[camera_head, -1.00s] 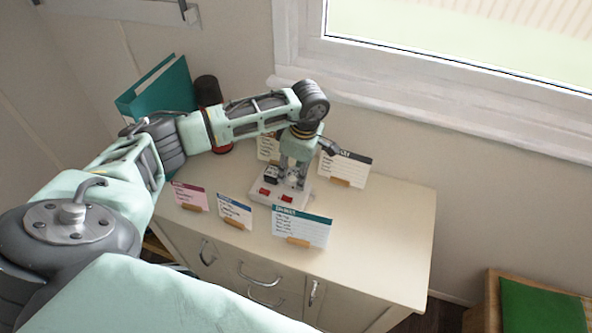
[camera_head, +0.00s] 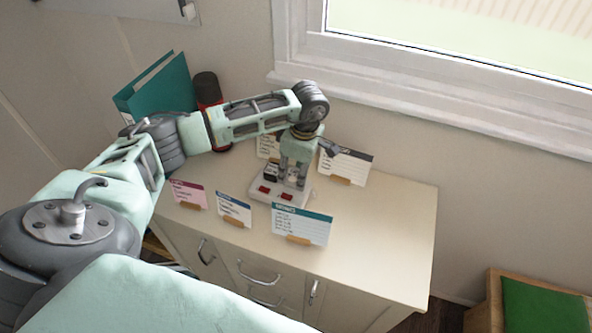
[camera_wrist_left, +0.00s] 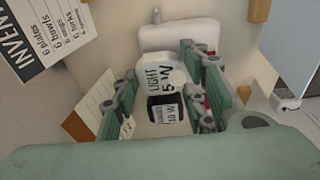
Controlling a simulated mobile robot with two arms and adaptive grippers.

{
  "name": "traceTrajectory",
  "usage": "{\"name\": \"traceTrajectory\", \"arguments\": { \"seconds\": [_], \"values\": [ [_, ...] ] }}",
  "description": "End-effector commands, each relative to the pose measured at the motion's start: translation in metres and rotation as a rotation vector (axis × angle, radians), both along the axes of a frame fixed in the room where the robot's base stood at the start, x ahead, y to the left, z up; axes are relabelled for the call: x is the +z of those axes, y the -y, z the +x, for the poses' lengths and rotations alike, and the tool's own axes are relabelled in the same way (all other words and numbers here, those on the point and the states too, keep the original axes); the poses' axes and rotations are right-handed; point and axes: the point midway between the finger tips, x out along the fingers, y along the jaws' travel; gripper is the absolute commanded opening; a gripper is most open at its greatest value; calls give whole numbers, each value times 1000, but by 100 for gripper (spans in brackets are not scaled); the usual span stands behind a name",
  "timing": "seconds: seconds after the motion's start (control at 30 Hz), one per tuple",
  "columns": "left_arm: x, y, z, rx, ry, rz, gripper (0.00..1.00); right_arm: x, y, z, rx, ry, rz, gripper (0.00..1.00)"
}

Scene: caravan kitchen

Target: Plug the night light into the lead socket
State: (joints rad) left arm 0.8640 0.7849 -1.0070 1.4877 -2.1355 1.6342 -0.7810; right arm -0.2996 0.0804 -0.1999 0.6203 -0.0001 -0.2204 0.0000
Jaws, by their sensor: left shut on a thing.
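My left gripper (camera_head: 292,178) points down over the white lead socket (camera_head: 262,188), which lies on the cabinet top and has red switches. In the left wrist view the fingers (camera_wrist_left: 166,105) stand on either side of a white piece marked "LIGHT 5 W", the night light (camera_wrist_left: 158,72). The gripper is shut on it. A black plug (camera_wrist_left: 165,110) with a white "10 W" label shows just below it in that view. The fingers hide part of the lead, so I cannot tell whether the night light's pins are in a socket. My right gripper is out of view.
Label cards stand around the lead: a pink one (camera_head: 188,194), a blue one (camera_head: 234,209), a teal one (camera_head: 301,226) in front, and a dark-headed one (camera_head: 346,166) behind. A teal folder (camera_head: 160,88) and a dark red cylinder (camera_head: 207,92) stand behind my arm. The right cabinet top (camera_head: 385,225) is clear.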

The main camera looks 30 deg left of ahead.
Motion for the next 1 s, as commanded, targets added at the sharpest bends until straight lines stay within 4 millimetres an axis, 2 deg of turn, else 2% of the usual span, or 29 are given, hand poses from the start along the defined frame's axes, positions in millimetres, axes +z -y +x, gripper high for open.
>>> {"name": "traceTrajectory", "arguments": {
  "seconds": [0.37, 0.4, 0.63, 1.0],
  "values": [
    [-8, 0, 0, 0, 0, 0, 14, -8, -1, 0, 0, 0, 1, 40],
    [-8, 0, 0, 1, 0, 0, 42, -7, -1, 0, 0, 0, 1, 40],
    [-7, 0, 0, 0, 0, 0, 62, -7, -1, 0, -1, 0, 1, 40],
    [-4, 0, 0, 0, 1, 0, 62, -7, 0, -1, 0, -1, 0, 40]
  ]
}}
